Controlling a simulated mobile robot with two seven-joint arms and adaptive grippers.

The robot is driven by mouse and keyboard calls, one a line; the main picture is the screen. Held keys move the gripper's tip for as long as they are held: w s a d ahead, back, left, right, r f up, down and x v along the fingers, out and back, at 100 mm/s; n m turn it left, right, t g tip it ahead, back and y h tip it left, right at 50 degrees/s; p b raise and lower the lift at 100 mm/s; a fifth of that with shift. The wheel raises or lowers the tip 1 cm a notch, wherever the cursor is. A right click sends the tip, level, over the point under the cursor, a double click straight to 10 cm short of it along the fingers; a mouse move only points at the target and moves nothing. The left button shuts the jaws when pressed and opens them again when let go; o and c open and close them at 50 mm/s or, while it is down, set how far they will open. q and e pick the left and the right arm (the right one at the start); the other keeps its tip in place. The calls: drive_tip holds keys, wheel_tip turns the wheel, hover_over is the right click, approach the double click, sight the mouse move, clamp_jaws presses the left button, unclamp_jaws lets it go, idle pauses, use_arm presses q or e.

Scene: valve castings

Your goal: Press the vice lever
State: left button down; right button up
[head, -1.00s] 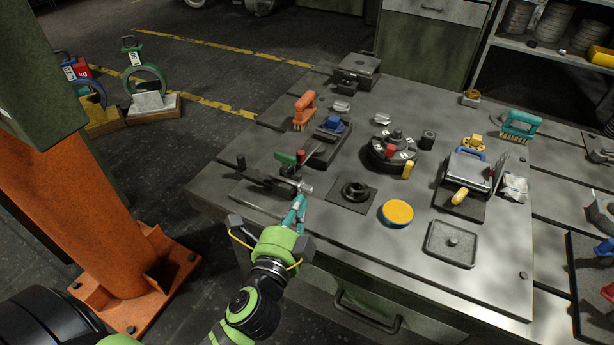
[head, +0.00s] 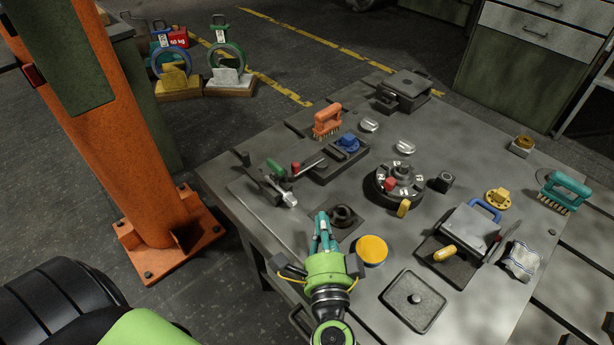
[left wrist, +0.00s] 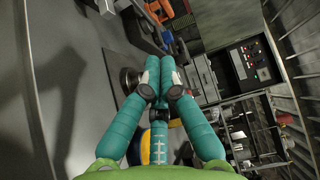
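A dark vice (head: 263,188) lies at the left edge of the workbench, with a bright metal cylindrical end (head: 286,194) pointing toward the front right. A green handle (head: 276,168) and a red knob (head: 296,168) stand close by it; I cannot tell which part is the vice lever. My left gripper (head: 322,220) is in front and to the right of the vice, apart from it, beside a dark round flange (head: 343,213). Its teal fingers meet at the tips with nothing between them, as the left wrist view (left wrist: 168,65) also shows. My right gripper is out of view.
A yellow disc (head: 372,249) lies just right of my left gripper. A dark round fixture (head: 397,180), a square tray (head: 412,300) and a blue-handled box (head: 468,230) stand farther right. An orange post (head: 125,130) rises left of the bench.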

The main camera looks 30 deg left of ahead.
use_arm(q)
drive_tip(key=shift+w+a, duration=0.15)
drive_tip(key=shift+w, duration=0.25)
drive_tip(key=p, duration=0.2)
approach(311, 164)
drive_tip(key=r, duration=0.1)
drive_tip(key=d+r, duration=0.1)
drive_tip(key=shift+w+r, duration=0.3)
drive_tip(key=shift+w, duration=0.05)
drive_tip(key=a, duration=0.1)
drive_tip(key=w+a+p, duration=0.1)
drive_tip(key=a, duration=0.1)
drive_tip(key=shift+w+a, duration=0.1)
drive_tip(key=shift+w, duration=0.1)
drive_tip(key=shift+w+a+f+p, duration=0.1)
drive_tip(key=shift+a+f+p, duration=0.15)
drive_tip(key=shift+a, duration=0.2)
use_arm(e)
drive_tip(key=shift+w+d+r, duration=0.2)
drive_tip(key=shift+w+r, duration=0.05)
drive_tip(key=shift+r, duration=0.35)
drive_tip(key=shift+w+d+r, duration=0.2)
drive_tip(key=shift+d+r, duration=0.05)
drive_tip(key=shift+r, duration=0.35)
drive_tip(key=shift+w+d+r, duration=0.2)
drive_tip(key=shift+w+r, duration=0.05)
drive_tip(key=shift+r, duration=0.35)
